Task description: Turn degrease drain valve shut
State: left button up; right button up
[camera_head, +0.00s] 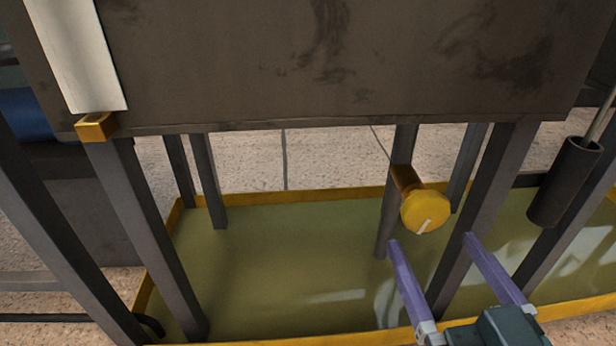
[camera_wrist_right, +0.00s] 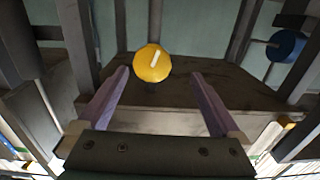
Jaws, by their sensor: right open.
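The drain valve is a round yellow knob (camera_head: 425,211) with a white mark, on a brown stem (camera_head: 405,180) under the dark tank (camera_head: 330,60). The white mark on the knob is tilted from vertical in the head view. My right gripper (camera_head: 430,240) is open and empty, its two purple fingers pointing toward the knob from the front and below. In the right wrist view the knob (camera_wrist_right: 153,64) lies ahead of the open fingers, between their lines and nearer the left one. The fingers look apart from it. My left gripper is not in view.
Dark metal legs (camera_head: 465,215) stand close to the knob and the right fingers. A shallow tray with a yellow rim (camera_head: 290,195) and greenish liquid lies below. A dark cylinder (camera_head: 564,182) hangs at right. A blue round knob (camera_wrist_right: 286,46) shows in the wrist view.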

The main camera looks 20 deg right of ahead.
aim_at(429, 222)
jog(key=shift+d+f+h, duration=0.25)
jog(key=shift+h, duration=0.05)
jog(key=b+x, duration=0.1)
jog(key=x, duration=0.3)
jog(key=b+x, duration=0.2)
jog(key=x, duration=0.2)
jog(key=shift+w+d+r, duration=0.1)
jog(key=shift+w+d, duration=0.1)
jog(key=shift+d, duration=0.1)
jog(key=shift+w+d+r, duration=0.1)
jog(key=shift+w+d, duration=0.05)
jog(key=shift+w, duration=0.45)
jog(key=shift+c, duration=1.4)
jog(key=c, duration=1)
